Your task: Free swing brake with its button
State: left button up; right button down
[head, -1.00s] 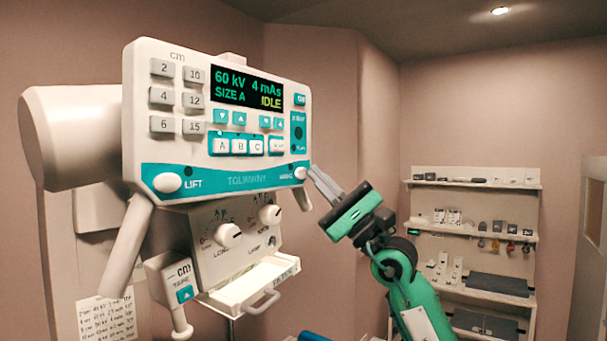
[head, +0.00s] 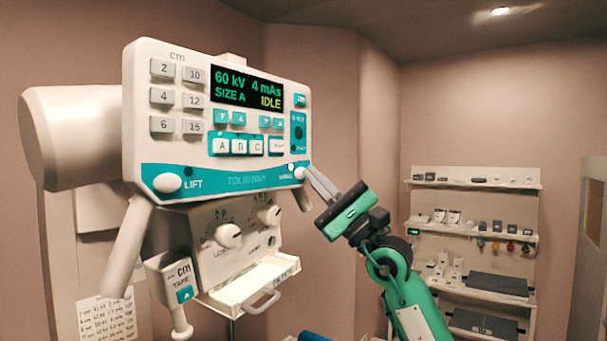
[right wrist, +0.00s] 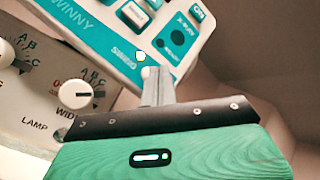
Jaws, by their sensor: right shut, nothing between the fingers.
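The white and teal control panel (head: 215,180) shows 60 kV, 4 mAs, SIZE A and IDLE. The round white SWING button (head: 299,172) is at its lower right corner; it also shows in the right wrist view (right wrist: 147,72), partly hidden by my fingertips. A small lamp (right wrist: 140,57) beside the SWING label looks lit pale white. My right gripper (head: 309,170) is shut and empty, with its tips at the button; they seem to touch it, but how far it is pressed I cannot tell. My left gripper is out of view.
The round LIFT button (head: 167,183) is at the panel's lower left. Below hang a knob box (head: 228,235) and a pull handle (head: 262,302). A cream tube (head: 75,135) lies behind the panel. Shelves (head: 475,235) with small items stand at the back right.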

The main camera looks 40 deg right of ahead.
jog(key=shift+s, duration=0.1)
dwell(0.4)
jog(key=shift+s+d+b, duration=0.2)
jog(key=shift+s+b, duration=0.1)
jog(key=shift+s, duration=0.3)
jog(key=s+b, duration=0.1)
jog(key=s, duration=0.1)
jog(key=s+d+b, duration=0.1)
jog(key=s, duration=0.1)
jog(key=shift+s+d, duration=0.2)
jog(key=shift+s, duration=0.2)
dwell(0.8)
